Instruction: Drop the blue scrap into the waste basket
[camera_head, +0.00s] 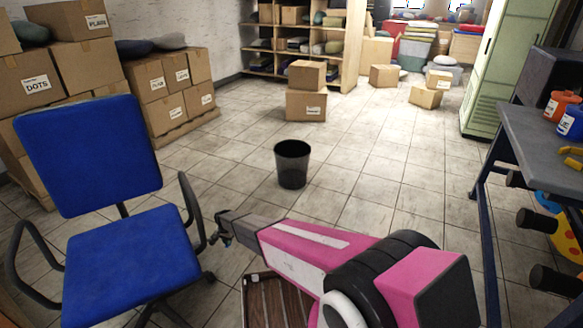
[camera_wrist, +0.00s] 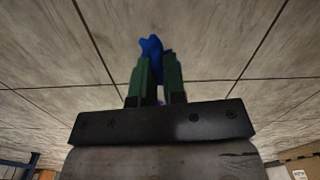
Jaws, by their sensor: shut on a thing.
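The blue scrap (camera_wrist: 152,48) shows in the wrist view, pinched between the two green fingers of my gripper (camera_wrist: 156,78). My gripper is shut on it and holds it above the tiled floor. In the head view my gripper (camera_head: 216,232) is at the end of my pink arm, by the right armrest of the blue chair; the scrap cannot be made out there. The black waste basket (camera_head: 292,165) stands upright on the floor, beyond my gripper and to its right. They are apart. The basket does not show in the wrist view.
A blue office chair (camera_head: 120,205) stands close on the left. Cardboard boxes (camera_head: 165,85) are stacked behind it. More boxes (camera_head: 306,104) stand beyond the basket. A workbench (camera_head: 540,140) is on the right. The tiled floor around the basket is clear.

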